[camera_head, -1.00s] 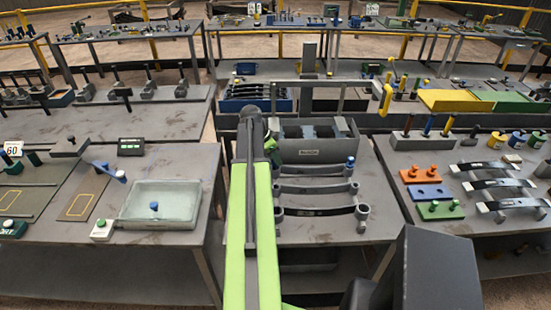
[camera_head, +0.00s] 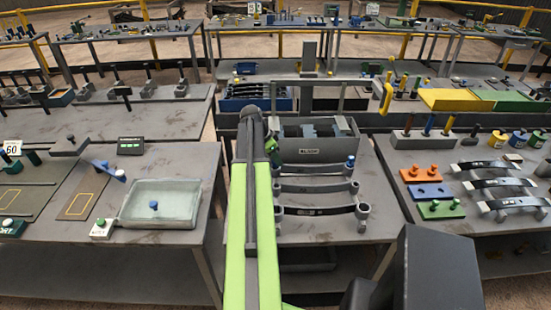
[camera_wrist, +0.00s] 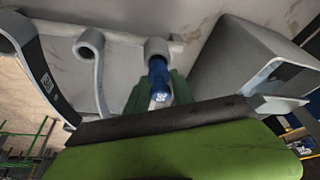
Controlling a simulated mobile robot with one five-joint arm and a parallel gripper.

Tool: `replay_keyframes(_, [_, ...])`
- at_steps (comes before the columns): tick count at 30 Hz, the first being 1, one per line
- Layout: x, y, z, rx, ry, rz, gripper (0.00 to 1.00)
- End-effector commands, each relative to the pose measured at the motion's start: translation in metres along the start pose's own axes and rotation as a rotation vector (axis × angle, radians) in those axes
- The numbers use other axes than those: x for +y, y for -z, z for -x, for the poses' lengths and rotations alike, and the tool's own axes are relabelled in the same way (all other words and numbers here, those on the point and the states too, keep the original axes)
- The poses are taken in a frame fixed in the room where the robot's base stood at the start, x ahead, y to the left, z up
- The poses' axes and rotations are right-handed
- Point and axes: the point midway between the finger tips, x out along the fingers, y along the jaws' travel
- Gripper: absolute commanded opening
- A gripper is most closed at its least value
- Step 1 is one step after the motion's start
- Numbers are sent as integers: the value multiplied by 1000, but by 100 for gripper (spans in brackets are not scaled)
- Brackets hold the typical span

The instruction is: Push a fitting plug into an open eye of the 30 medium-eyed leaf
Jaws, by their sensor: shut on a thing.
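Three dark leaf springs lie on the middle table: a far leaf (camera_head: 315,168), a middle leaf (camera_head: 315,188) and a near leaf (camera_head: 315,210) with larger eyes. Their numbers are too small to read. A blue plug (camera_head: 350,162) stands at the far leaf's right eye. In the wrist view, my gripper (camera_wrist: 158,98), with green fingers, is shut on a blue plug (camera_wrist: 158,75). That plug lines up with and meets an eye (camera_wrist: 157,46); how deep it sits I cannot tell. Two other eyes (camera_wrist: 90,42) look empty beside it. My arm hides this in the head view.
A grey bin (camera_head: 345,150) stands just behind the leaves and shows close by in the wrist view (camera_wrist: 235,55). A small display (camera_head: 130,146) on the left table is lit green. A glass-like tray (camera_head: 130,215) is there too. More leaves and coloured blocks fill the right table.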

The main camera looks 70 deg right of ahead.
Motion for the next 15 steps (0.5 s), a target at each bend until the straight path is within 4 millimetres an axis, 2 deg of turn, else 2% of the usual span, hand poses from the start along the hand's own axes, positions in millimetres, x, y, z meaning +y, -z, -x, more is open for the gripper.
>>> replay_keyframes(15, [0, -5, -11, 0, 0, 0, 0])
